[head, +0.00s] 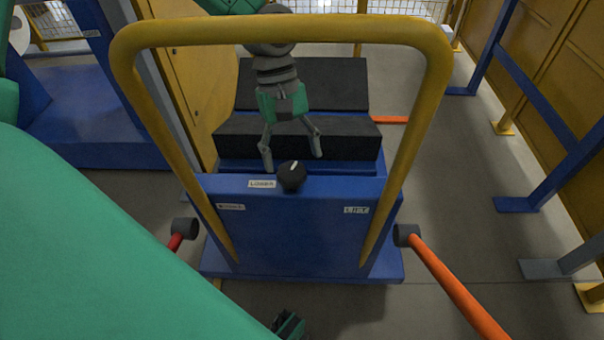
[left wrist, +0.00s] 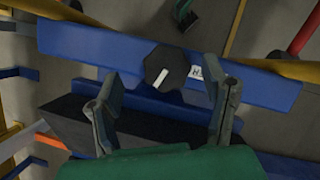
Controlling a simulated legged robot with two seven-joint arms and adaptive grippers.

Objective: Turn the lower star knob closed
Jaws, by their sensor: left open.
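The lower star knob (head: 292,177) is black with a white mark and sits on the top edge of the blue panel (head: 300,232), beside a label reading LOWER (head: 262,184). Its mark points up and slightly right in the head view. My left gripper (head: 292,160) is open and empty just behind and above the knob, its fingers spread wide to either side. In the left wrist view, the knob (left wrist: 165,69) shows between and beyond the spread fingertips (left wrist: 166,88), apart from both. A small dark green part (head: 289,325), perhaps my right gripper, shows at the bottom edge.
A yellow tubular frame (head: 285,30) arches over the panel and surrounds my left gripper. Black padded surfaces (head: 340,139) lie behind the knob. An orange bar (head: 455,285) and a red bar (head: 177,240) stick out at the sides.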

